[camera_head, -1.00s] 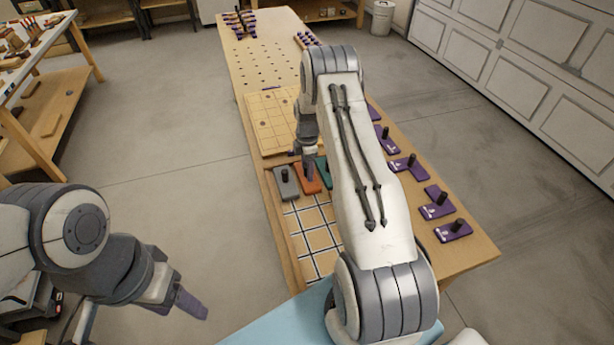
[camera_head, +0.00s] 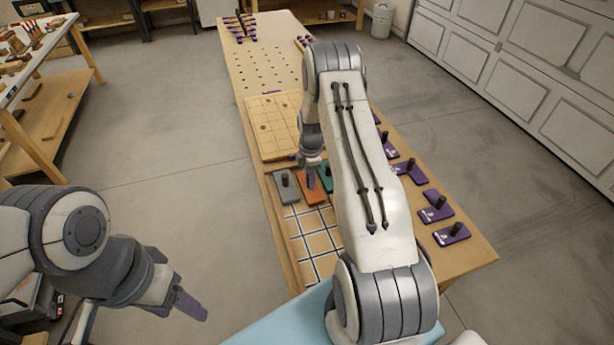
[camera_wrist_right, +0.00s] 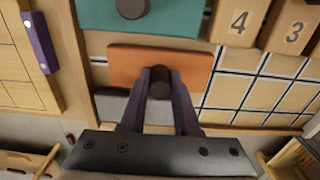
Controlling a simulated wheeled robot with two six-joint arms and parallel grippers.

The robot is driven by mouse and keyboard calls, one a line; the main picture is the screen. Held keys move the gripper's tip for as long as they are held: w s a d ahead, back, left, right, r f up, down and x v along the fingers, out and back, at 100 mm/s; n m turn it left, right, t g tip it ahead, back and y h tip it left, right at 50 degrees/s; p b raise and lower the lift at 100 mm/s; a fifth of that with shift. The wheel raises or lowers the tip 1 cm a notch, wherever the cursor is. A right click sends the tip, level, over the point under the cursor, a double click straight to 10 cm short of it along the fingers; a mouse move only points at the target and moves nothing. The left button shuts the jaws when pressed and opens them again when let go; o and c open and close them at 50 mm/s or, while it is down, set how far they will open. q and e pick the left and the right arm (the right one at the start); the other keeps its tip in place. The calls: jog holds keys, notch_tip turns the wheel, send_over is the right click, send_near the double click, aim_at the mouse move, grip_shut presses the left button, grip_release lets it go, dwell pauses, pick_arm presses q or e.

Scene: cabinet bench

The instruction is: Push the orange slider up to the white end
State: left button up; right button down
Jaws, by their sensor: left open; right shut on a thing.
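The orange slider (camera_head: 313,197) lies flat on the bench between a grey slider (camera_head: 283,191) and a teal slider (camera_head: 328,184). In the right wrist view the orange slider (camera_wrist_right: 128,64) carries a dark round knob (camera_wrist_right: 161,76). My right gripper (camera_head: 311,181) is shut on this knob; its fingers (camera_wrist_right: 160,84) lie on either side of it. My left gripper (camera_head: 190,303) is open and empty, over the floor left of the bench. I cannot make out a white end; my right arm hides part of the board.
A white-lined grid (camera_head: 312,238) lies on the near side of the sliders. A wooden board (camera_head: 268,128) lies beyond them. Purple pieces with knobs (camera_head: 436,212) stand along the bench's right side. Numbered blocks (camera_wrist_right: 238,22) show in the right wrist view.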

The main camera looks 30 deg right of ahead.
aim_at(315, 198)
jog(key=shift+s+a+p, duration=0.2)
jog(key=shift+s+p, duration=0.05)
jog(key=shift+s, duration=0.6)
jog(key=shift+s+a+p, duration=0.25)
jog(key=shift+s, duration=0.6)
jog(key=shift+s+a+p, duration=0.2)
jog(key=shift+s+p, duration=0.05)
jog(key=shift+s, duration=0.7)
jog(key=shift+s+a+p, duration=0.2)
jog(key=shift+s, duration=0.4)
jog(key=shift+s+a+p, duration=0.15)
jog(key=shift+s+p, duration=0.05)
jog(key=shift+s, duration=0.35)
jog(key=shift+s+a+p, duration=0.15)
jog(key=shift+s+a, duration=0.05)
jog(key=shift+s, duration=0.65)
jog(key=shift+s+a+p, duration=0.15)
jog(key=shift+s+a, duration=0.1)
jog(key=shift+s, duration=0.65)
jog(key=shift+s+a+p, duration=0.15)
jog(key=shift+s+a, duration=0.05)
jog(key=shift+s, duration=0.65)
